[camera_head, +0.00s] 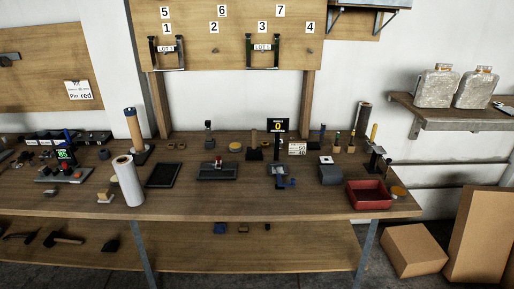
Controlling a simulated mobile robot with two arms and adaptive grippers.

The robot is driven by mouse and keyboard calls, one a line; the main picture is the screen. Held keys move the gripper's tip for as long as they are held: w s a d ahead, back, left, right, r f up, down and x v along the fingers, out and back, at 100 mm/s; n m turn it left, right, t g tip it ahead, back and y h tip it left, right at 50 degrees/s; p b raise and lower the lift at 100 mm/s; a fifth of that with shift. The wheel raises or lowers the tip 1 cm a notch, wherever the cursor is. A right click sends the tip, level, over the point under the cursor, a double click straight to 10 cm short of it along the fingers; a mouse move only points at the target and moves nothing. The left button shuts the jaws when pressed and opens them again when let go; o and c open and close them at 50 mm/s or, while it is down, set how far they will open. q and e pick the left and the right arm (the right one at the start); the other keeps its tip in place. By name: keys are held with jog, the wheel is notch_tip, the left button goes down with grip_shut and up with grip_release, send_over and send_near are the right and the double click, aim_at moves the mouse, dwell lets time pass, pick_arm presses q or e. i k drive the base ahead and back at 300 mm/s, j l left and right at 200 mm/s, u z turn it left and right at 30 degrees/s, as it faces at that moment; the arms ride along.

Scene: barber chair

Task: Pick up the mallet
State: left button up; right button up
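A dark, mallet-like tool (62,238) lies on the lower shelf (180,257) at the left, under the workbench. Its black head is at the left and a handle runs to the right. Another dark tool (20,235) lies to its left and is too small to identify. I cannot tell for certain which one is the mallet. Neither of my grippers is in view.
The wooden workbench (240,205) holds a white roll (128,181), a black tray (164,175), a red bin (368,194) and several small tools. Cardboard boxes (414,250) stand on the floor at right. A wall shelf (450,122) holds two wrapped containers (437,88).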

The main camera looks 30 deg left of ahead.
aim_at(254, 152)
jog(key=u, duration=1.25)
